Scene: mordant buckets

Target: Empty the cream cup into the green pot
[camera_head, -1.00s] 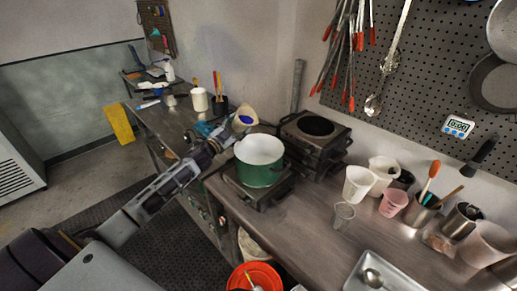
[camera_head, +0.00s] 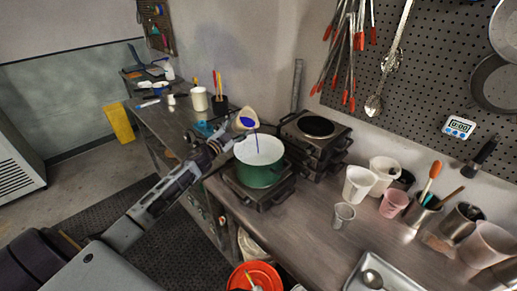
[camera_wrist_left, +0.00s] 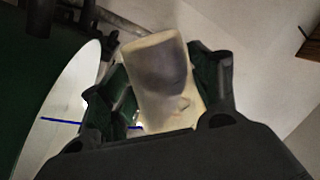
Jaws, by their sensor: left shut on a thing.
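The cream cup (camera_head: 246,117) is tilted over the far left rim of the green pot (camera_head: 260,175), its mouth toward the pot. Blue contents show inside the cup, and a thin blue stream runs from its lip down into the white inside of the pot. My left gripper (camera_head: 228,136) is shut on the cup beside the pot. In the left wrist view the cup (camera_wrist_left: 160,80) is between the fingers, with the pot's pale rim (camera_wrist_left: 65,105) and green wall at the left and the blue stream crossing it. My right gripper is not in view.
The pot stands on a burner at the bench edge, with another dark burner (camera_head: 315,127) behind it. White cups (camera_head: 358,184), a pink cup (camera_head: 393,204) and a metal tray (camera_head: 375,275) are to the right. An orange bucket (camera_head: 255,276) stands below.

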